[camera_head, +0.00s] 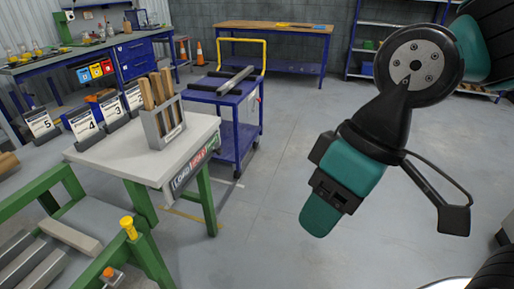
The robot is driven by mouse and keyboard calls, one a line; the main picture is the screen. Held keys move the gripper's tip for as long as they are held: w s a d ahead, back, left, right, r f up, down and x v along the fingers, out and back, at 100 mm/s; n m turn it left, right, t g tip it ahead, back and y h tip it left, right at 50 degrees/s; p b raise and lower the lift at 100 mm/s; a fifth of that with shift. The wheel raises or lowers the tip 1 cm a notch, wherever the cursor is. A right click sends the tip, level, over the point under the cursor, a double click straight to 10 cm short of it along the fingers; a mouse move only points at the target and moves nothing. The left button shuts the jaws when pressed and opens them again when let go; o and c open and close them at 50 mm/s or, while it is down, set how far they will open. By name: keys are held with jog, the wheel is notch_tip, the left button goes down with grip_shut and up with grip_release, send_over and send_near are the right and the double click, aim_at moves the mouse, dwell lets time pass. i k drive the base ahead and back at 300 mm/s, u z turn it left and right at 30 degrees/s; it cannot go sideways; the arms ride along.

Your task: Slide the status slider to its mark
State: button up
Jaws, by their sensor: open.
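A status strip (195,167) runs along the right-hand edge of the small grey-topped table (105,155). It carries printed words on pale and red parts. The slider itself and its mark are too small to tell apart from the strip. My gripper (328,198) hangs at the end of my teal and black arm, right of the table and well apart from the strip. It is open, and I see nothing held in it. Its fingertips are hard to make out from this angle.
A blue cart (236,118) stands behind. The floor (270,215) between table and arm is clear.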

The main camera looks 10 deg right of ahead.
aim_at(220, 151)
jog(key=z, duration=0.8)
jog(key=i, duration=2.7)
jog(key=u, duration=2.7)
jog(key=k, duration=0.85)
jog(key=z, duration=0.55)
